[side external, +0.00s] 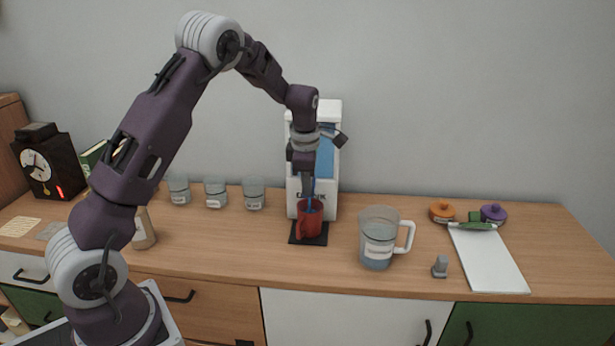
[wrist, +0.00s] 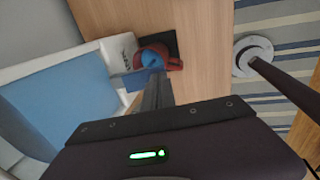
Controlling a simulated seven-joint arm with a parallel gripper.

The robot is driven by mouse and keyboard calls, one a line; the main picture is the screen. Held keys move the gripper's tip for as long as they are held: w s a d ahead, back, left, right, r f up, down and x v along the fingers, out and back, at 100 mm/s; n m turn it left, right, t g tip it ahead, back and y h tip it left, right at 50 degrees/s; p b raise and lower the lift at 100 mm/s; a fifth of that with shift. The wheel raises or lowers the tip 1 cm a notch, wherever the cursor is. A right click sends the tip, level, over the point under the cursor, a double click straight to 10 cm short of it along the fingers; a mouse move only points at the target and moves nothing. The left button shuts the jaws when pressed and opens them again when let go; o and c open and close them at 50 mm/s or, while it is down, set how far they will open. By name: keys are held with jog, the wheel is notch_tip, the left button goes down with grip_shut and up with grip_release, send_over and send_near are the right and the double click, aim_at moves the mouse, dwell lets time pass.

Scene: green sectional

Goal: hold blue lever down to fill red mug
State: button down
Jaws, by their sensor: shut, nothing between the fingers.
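The red mug (side external: 310,222) stands upright on a small black mat at the foot of the white dispenser (side external: 330,190). It also shows in the wrist view (wrist: 174,64), with something blue inside its rim that looks like water. My gripper (side external: 308,176) is shut and empty, pointing down in front of the dispenser, just above the mug. In the wrist view the closed fingers (wrist: 156,82) lie beside a flat blue piece (wrist: 134,81), which looks like the lever. Whether they touch is hard to tell. A thin blue strip shows between gripper and mug in the side view.
A clear pitcher (side external: 377,240) with a white handle stands right of the mug, near a small grey object (side external: 440,267). Several glass jars line the wall at left. A white board (side external: 488,260) lies at right. The counter front left of the mat is clear.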

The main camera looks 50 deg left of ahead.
jog(key=shift+r, duration=0.9)
notch_tip(320, 180, up, 14)
jog(key=shift+s+d, duration=0.15)
dwell(0.9)
